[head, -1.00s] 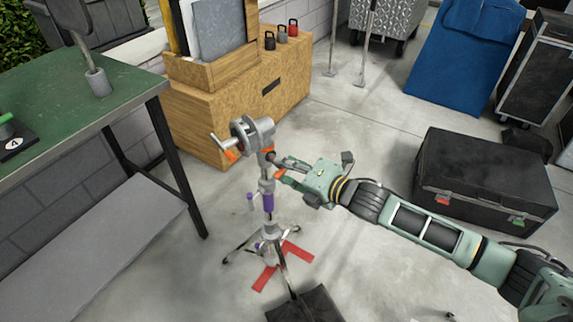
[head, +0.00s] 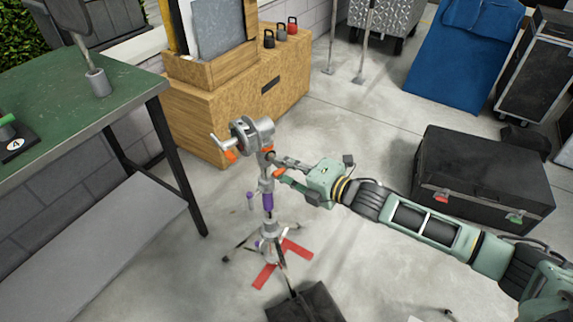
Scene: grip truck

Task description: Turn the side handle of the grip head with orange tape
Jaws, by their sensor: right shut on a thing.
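The grip head (head: 251,133) is a grey metal clamp on top of an upright stand (head: 268,226). Orange tape (head: 231,156) shows on its handle at the left, and more orange shows just under the head. My right gripper (head: 276,166) comes in from the right, green and grey with orange near its fingertips. It is shut at the right side of the head's lower part, on what looks like the side handle, which its fingers mostly hide. A purple collar (head: 268,202) is on the stand below. My left gripper is not in view.
A green-topped table (head: 70,110) is at the left, with a wooden cabinet (head: 235,105) behind the stand. A black case (head: 480,185) lies at the right. A dark block (head: 305,303) and red floor tape (head: 265,276) are by the stand's base.

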